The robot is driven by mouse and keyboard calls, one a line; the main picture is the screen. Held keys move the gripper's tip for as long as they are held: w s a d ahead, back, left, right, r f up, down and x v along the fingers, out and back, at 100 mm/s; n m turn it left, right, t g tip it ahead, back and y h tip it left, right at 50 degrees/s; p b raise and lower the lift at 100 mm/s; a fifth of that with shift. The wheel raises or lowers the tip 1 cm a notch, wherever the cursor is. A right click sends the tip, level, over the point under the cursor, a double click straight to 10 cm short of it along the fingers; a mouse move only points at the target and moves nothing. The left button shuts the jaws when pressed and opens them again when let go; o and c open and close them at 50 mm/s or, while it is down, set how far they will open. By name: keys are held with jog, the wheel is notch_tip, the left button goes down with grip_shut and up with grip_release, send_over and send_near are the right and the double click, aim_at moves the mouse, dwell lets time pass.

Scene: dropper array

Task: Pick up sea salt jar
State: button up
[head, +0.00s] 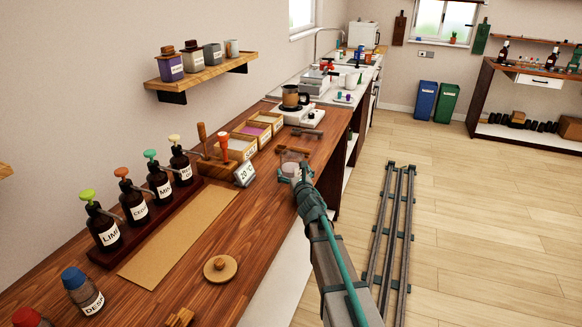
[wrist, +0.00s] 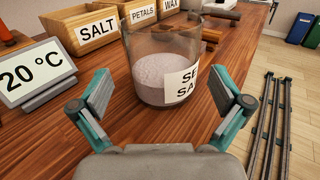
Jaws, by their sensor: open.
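The sea salt jar (wrist: 150,82) is a clear glass jar, part filled with pale pinkish salt, with a white label on its right side reading "SE… SA…". It stands upright on the wooden counter. My gripper (wrist: 172,100) is open and empty, its fingers spread left and right in front of the jar's near side.
A "20 °C" display (wrist: 38,73) stands left of the jar. Wooden bins marked SALT (wrist: 87,40), PETALS (wrist: 137,14) and WAX stand behind. Pump bottles (head: 135,200) line the counter's left side. Rails (wrist: 272,125) run along the floor at right.

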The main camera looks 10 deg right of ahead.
aim_at(288, 158)
jog(key=w+p, duration=0.1)
jog(key=w, duration=0.4)
jog(key=shift+a, duration=0.1)
jog(key=shift+s, duration=0.15)
jog(key=c, duration=1.2)
jog(key=shift+c, duration=0.6)
jog(key=shift+r, duration=0.15)
